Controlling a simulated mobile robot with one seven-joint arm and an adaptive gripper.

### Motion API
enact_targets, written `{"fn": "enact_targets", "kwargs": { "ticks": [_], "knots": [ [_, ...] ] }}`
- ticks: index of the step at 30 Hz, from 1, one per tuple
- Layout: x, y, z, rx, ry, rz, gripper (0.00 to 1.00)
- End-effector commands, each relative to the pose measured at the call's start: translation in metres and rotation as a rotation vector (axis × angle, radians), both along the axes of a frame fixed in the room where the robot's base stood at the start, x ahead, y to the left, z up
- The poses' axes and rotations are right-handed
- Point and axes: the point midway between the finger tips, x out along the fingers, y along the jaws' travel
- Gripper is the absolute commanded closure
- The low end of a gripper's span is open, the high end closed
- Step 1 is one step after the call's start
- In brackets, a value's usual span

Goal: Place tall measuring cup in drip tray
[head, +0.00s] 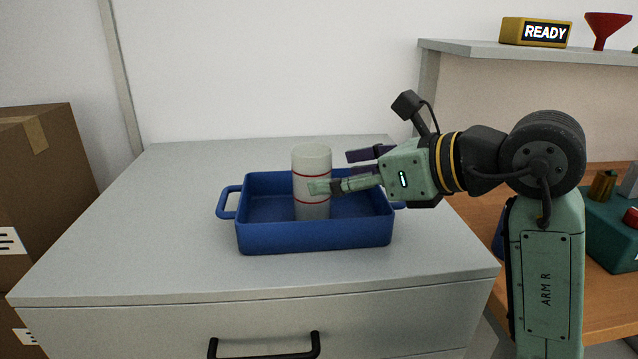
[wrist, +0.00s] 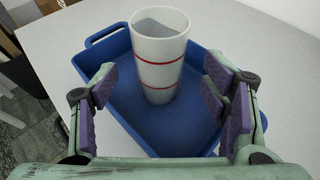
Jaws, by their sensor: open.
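The tall measuring cup (head: 312,165) is pale with thin red bands. It stands upright inside the blue drip tray (head: 315,238) on the grey cabinet top. My gripper (head: 333,172) comes in from the right, with its fingers at the cup. In the wrist view the cup (wrist: 160,50) stands ahead of and between the open fingers of my gripper (wrist: 160,90), with a gap on both sides. The tray (wrist: 185,140) shows around the cup's base there. The cup's far side is hidden.
The grey cabinet top (head: 130,240) is clear around the tray. A cardboard box (head: 45,150) stands at the left. At the right are a wooden bench with a teal device (head: 610,228) and a shelf holding a READY sign (head: 536,32) and a red funnel (head: 605,28).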

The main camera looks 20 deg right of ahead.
Motion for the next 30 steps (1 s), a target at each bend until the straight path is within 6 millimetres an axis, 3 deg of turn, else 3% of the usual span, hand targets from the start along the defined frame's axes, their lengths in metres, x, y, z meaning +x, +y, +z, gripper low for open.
{"fn": "enact_targets", "kwargs": {
  "ticks": [3,10,30],
  "knots": [
    [-0.02,-0.012,0.008,-0.002,0.0,-0.002,0.32],
    [-0.043,-0.024,0.02,-0.001,-0.001,-0.001,0.32],
    [-0.045,-0.023,0.022,0.001,-0.002,0.006,0.32]
  ]
}}
